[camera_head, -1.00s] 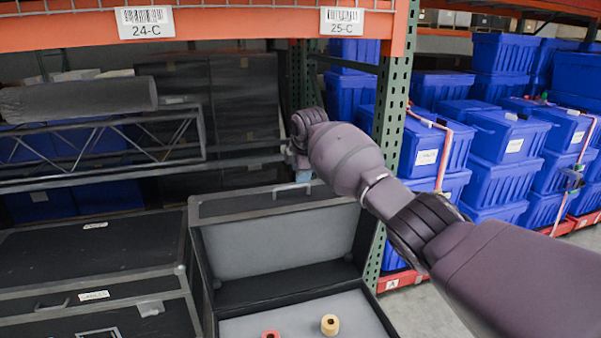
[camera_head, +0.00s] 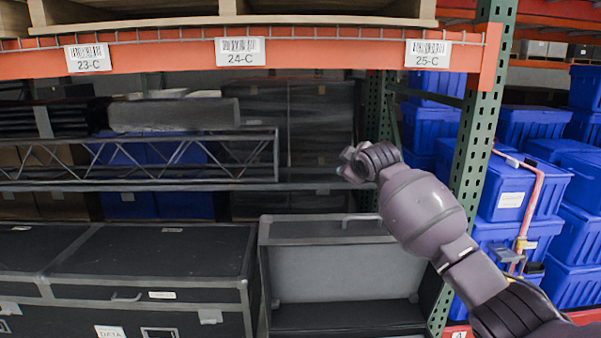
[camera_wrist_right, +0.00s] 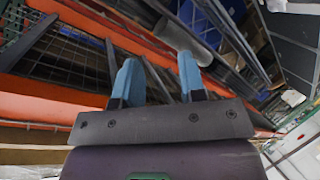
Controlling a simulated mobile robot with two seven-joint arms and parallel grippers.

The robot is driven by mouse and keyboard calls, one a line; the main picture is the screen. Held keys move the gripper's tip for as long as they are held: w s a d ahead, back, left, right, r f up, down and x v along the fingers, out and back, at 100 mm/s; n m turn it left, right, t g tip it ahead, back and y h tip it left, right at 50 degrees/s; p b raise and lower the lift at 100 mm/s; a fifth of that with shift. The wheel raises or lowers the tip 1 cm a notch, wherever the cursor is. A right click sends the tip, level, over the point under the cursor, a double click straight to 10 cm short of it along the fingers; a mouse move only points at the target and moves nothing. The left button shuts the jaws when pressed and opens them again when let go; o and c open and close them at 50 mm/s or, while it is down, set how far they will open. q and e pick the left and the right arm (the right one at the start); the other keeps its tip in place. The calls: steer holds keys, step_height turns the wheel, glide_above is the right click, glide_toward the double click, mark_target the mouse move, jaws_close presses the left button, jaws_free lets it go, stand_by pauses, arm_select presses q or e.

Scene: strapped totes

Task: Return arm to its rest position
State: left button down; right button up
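My right arm comes in from the lower right of the head view, bent up in front of the shelving. Its gripper (camera_head: 350,166) is raised above the lid of an open black case and is mostly hidden by the wrist. In the right wrist view the two blue fingers of this gripper (camera_wrist_right: 160,78) stand apart, with nothing visible between them. My left arm and gripper are not in view.
The open case lid (camera_head: 345,270) stands below my right wrist, beside closed black cases (camera_head: 150,262). An orange shelf beam (camera_head: 330,58) and green upright (camera_head: 470,170) are close by. Blue totes (camera_head: 510,190) stand stacked at right.

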steer(key=s+d+f+m+h, duration=0.1)
steer(key=s+d+f+m, duration=0.2)
steer(key=s+f, duration=1.1)
steer(key=s+d+f+m+g+h, duration=0.1)
steer(key=s+d+f+m, duration=0.3)
steer(key=s+f, duration=1.1)
steer(key=s+d+f+m+g+h, duration=0.1)
steer(key=s+d+f+m, duration=0.2)
steer(key=s+d+f, duration=0.4)
steer(key=s+f, duration=0.3)
steer(key=s, duration=0.6)
steer(key=s+f, duration=0.4)
steer(key=s, duration=0.5)
steer(key=shift+s+d+f+m, duration=0.3)
steer(key=shift+d+m, duration=0.1)
